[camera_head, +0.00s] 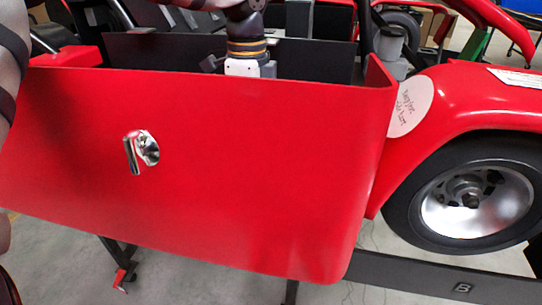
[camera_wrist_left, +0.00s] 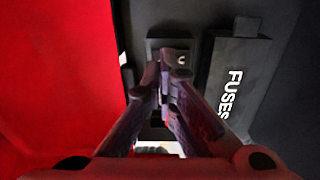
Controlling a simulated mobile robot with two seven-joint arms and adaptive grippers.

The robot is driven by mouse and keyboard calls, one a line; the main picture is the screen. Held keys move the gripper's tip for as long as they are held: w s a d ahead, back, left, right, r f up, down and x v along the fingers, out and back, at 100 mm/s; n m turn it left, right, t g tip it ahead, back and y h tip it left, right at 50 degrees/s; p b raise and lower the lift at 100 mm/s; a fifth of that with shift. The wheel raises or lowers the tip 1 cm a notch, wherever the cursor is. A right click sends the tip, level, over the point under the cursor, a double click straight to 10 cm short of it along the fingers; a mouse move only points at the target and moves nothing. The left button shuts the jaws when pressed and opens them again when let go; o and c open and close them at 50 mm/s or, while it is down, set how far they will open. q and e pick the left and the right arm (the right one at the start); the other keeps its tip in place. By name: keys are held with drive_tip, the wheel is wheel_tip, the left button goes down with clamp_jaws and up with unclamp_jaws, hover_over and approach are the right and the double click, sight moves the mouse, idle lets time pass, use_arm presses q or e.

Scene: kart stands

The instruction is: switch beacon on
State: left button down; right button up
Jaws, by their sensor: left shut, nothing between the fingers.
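In the left wrist view my left gripper (camera_wrist_left: 166,80) is shut and empty. Its fingertips are in front of a small dark switch plate (camera_wrist_left: 155,44) on a dark panel and cover much of it; I cannot tell whether they touch it. A small pale mark shows beside the tips, but the switch's position is hidden. In the head view an arm section with orange rings reaches down behind the red panel, and the fingers are hidden there. I cannot make out a beacon in either view. My right gripper is not in view.
A dark box lettered FUSES (camera_wrist_left: 237,75) is just right of the fingers. A red body panel (camera_head: 240,180) with a chrome handle (camera_head: 148,150) fills the head view's middle. A wheel (camera_head: 470,195) and a grey cylindrical part (camera_head: 389,43) are at right.

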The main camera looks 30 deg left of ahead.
use_arm(q)
drive_tip(key=shift+f, duration=1.15)
idle(0.7)
drive_tip(key=shift+r+p, duration=0.4)
drive_tip(key=shift+r, duration=3.15)
